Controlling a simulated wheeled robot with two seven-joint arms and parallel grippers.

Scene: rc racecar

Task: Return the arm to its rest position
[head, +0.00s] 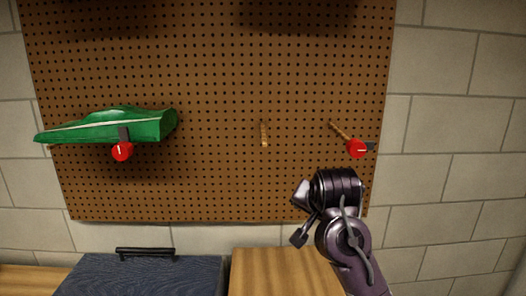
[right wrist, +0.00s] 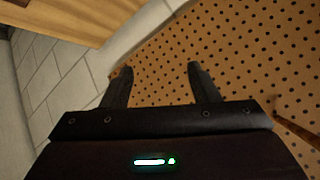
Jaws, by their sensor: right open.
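My right arm comes in from the lower right of the head view, in front of the pegboard's lower right part. Its right gripper (right wrist: 159,76) is open in the right wrist view, with two dark fingers apart and nothing between them. My left gripper is in neither view.
A brown pegboard (head: 215,75) hangs on a pale block wall. It bears a green car body (head: 100,128), two red-knobbed parts (head: 122,152) (head: 357,148) and wooden pegs (head: 264,134) (head: 338,131). Below are a dark toolbox (head: 140,277) and a wooden surface (head: 280,272).

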